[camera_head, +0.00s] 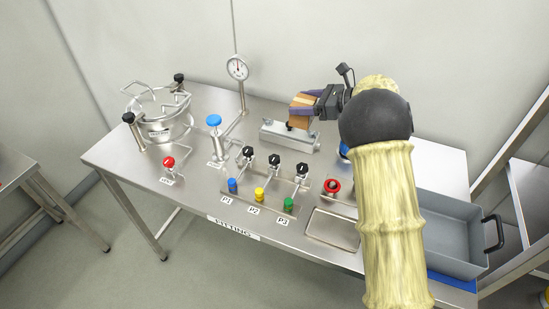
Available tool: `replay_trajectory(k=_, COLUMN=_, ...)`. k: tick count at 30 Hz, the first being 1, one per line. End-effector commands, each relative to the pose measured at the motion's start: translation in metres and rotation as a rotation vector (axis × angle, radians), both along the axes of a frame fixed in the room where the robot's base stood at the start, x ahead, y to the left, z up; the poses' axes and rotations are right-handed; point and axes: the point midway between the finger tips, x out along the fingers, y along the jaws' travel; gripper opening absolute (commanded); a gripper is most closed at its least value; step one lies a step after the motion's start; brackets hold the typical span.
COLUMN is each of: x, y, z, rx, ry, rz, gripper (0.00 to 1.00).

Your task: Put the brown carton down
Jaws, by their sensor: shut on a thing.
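The brown carton (300,113) is held at the end of my arm, in the upper middle of the head view. My gripper (310,102) is shut on it, and the gripper's dark body covers its right side. The carton shows just over or behind a grey metal block (290,137) on the steel table (200,200). I cannot tell from this view whether the carton touches the block or hangs above it.
A pressure gauge (237,68) on a post and a blue-knobbed valve (214,122) stand left of the carton. A round steel vessel (158,115) is at the far left. Knobs and coloured plugs fill the front middle. A grey bin (455,235) is at the right.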

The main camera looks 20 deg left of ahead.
Motion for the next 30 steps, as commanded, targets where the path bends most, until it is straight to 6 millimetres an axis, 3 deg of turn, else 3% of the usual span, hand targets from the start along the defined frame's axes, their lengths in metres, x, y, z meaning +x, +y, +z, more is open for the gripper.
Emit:
replay_trajectory(k=12, x=0.0, y=0.0, z=-0.066, rx=0.001, ry=0.0, rz=0.0, gripper=0.42)
replay_trajectory(k=26, x=0.0, y=0.0, z=-0.071, rx=0.0, ry=0.0, rz=0.0, gripper=0.42)
replay_trajectory(k=30, x=0.0, y=0.0, z=-0.083, rx=-0.002, ry=0.003, rz=0.0, gripper=0.42)
